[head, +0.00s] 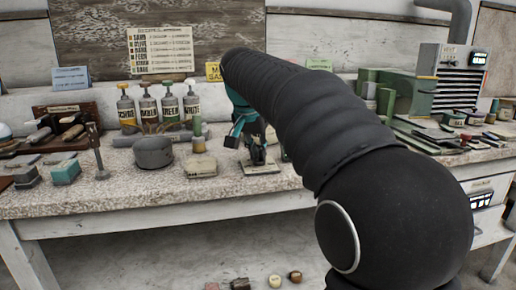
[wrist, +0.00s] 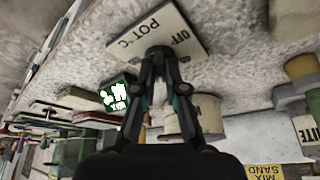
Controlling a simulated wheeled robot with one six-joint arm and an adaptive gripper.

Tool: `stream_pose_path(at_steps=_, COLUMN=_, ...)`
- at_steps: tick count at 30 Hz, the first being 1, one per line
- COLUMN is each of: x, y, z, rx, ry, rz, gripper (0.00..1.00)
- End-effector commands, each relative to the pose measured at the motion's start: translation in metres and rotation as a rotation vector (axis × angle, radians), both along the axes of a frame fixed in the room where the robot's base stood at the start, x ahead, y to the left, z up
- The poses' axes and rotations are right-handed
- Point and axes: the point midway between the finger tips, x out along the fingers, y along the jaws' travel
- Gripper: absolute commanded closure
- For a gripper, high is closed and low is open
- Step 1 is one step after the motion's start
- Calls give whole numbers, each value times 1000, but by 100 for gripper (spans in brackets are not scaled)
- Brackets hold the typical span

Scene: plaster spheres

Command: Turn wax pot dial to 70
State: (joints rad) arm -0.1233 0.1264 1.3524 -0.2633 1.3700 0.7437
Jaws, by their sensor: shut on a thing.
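A pale dial plate (wrist: 122,40) lettered "POT °C" and "OFF" lies on the speckled bench in the wrist view, upside down to me. It also shows in the head view (head: 262,170). My gripper (wrist: 159,51) is shut on the dial knob at the middle of the plate, its fingers pointing down onto it. In the head view my gripper (head: 257,157) is small and partly behind my arm. The knob is mostly hidden by the fingertips, and I cannot read its pointer or most of the scale. A grey round pot (head: 153,152) stands to the left.
Several labelled bottles (head: 147,108) stand behind the grey pot. A green lit display (wrist: 119,94) is near my gripper in the wrist view. Green machinery (head: 400,93) stands at right.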

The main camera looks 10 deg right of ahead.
Motion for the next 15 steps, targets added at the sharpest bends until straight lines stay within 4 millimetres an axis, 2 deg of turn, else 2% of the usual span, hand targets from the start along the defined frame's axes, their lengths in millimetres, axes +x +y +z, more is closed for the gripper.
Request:
stream_pose_path(at_steps=12, x=0, y=0, z=0, rx=1, ry=1, rz=-5, gripper=100)
stream_pose_path(at_steps=13, x=0, y=0, z=0, rx=1, ry=1, rz=-5, gripper=81)
stream_pose_path(at_steps=15, x=0, y=0, z=0, rx=1, ry=1, rz=-5, gripper=64)
